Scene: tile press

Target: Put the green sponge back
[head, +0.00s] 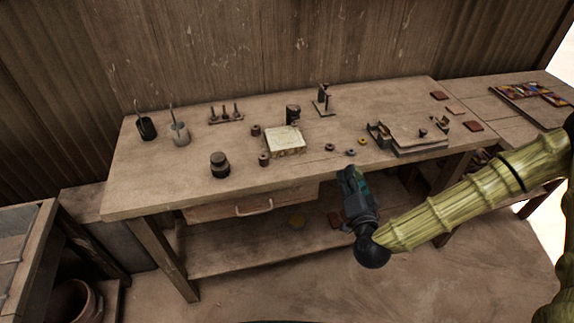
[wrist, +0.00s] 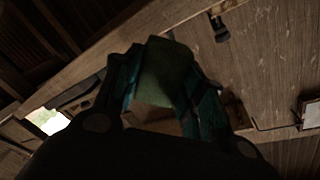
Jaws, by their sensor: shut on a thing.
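The green sponge (wrist: 165,76) is a dull green block between the two teal fingers of my gripper (wrist: 160,92) in the wrist view. The fingers are shut on its sides, and its far end sticks out beyond them. In the head view my gripper (head: 349,174) hangs just in front of the workbench's front edge, right of the drawer. Only a small bit of green shows there, and I cannot tell sponge from finger.
The workbench (head: 150,185) holds a pale tile block (head: 285,142), cups with tools (head: 180,133), a dark jar (head: 220,164) and a tray (head: 420,148). The drawer (head: 253,205) is under its top.

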